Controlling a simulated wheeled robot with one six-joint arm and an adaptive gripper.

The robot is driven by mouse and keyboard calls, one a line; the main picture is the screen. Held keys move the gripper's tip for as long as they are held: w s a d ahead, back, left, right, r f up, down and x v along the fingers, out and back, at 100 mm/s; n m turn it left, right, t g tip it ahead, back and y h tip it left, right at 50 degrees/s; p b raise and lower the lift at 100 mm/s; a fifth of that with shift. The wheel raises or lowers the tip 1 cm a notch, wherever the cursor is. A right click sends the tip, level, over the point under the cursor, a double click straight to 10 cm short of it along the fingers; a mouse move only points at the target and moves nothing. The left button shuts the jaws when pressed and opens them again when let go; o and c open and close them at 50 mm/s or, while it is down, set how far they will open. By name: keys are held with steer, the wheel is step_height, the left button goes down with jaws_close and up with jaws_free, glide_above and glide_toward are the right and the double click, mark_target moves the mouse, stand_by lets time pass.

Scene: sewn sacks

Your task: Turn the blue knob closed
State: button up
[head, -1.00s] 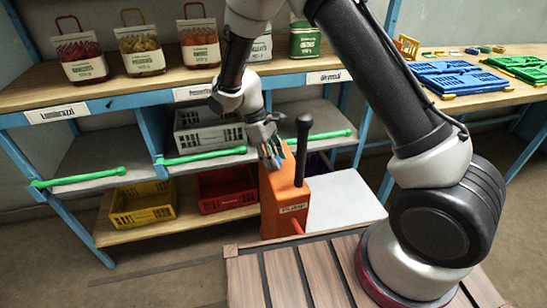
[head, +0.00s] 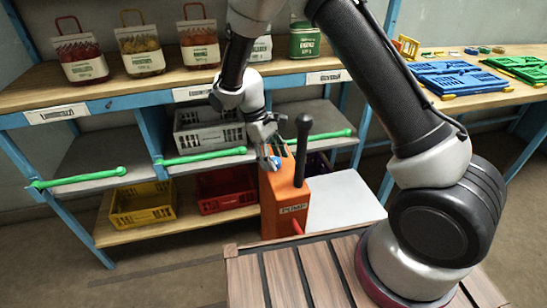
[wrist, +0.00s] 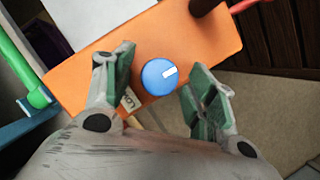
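The blue knob (wrist: 160,76) is round with a white pointer mark and sits on the top face of the orange pump box (wrist: 200,42). In the wrist view its white mark points to the upper right. My gripper (wrist: 158,88) is open, with green-padded fingers on either side of the knob and gaps to both. In the head view my gripper (head: 270,152) is over the left top part of the orange pump box (head: 284,205), and a small bit of the blue knob (head: 276,161) shows by the fingers. A label on the box beside the knob is partly hidden by a finger.
A black upright handle (head: 302,140) stands on the box, right of my gripper. A green rail (head: 205,155) runs along the shelf to the left. A grey crate (head: 205,135), a yellow crate (head: 143,207) and a red crate (head: 226,190) sit on shelves behind.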

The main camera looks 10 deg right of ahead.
steer(key=shift+r, duration=0.1)
steer(key=v, duration=1.2)
